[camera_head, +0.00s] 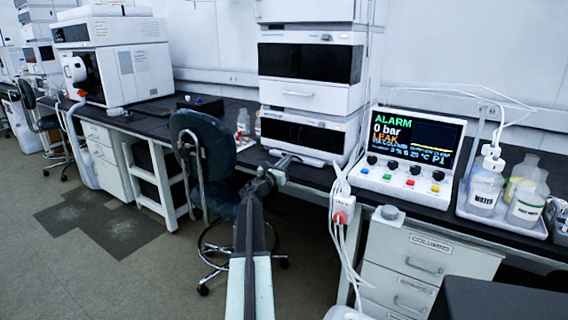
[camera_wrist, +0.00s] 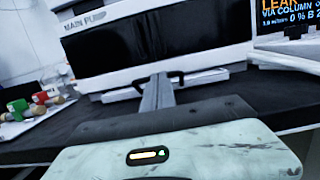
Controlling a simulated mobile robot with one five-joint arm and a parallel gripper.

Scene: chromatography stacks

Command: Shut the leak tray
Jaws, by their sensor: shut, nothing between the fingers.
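The leak tray is a thin white strip low under the stack's bottom module, the main pump (camera_wrist: 155,40). In the wrist view the tray (camera_wrist: 215,78) has a small dark handle at its middle. My gripper (camera_wrist: 160,82) is shut and empty, with its tips at the handle; I cannot tell if they touch it. In the head view my gripper (camera_head: 281,162) reaches to the foot of the stack, where the tray (camera_head: 318,161) shows only in part. How far the tray stands out is hard to tell.
A control panel (camera_head: 412,150) reading ALARM and LEAK stands right of the stack. A tray of bottles (camera_head: 497,222) is farther right. A dark chair (camera_head: 205,150) stands left of my arm. Small capped bottles (camera_wrist: 30,104) lie left of the stack. White cables (camera_head: 340,215) hang over the bench edge.

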